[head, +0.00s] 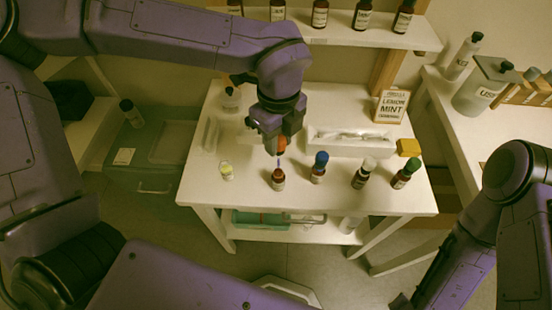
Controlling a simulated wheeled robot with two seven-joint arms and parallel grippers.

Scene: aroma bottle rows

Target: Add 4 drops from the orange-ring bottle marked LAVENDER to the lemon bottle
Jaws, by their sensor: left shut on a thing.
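My left gripper (279,144) is shut on an orange dropper top (282,142), above the white table. The dropper's thin stem points down at a brown bottle (278,180) with a pale label. I cannot tell whether the stem's tip is inside the neck or just above it. The label is too small to read. A small clear bottle (226,172) with yellowish contents stands to the left; I cannot read a lemon mark on it. My right arm is at the lower right, and its gripper is out of view.
Brown bottles with a blue top (319,170), white top (361,178) and green top (402,178) stand to the right. Behind are a white tray (340,151), a yellow block (408,147) and a LEMON MINT sign (391,106). The table's front strip is clear.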

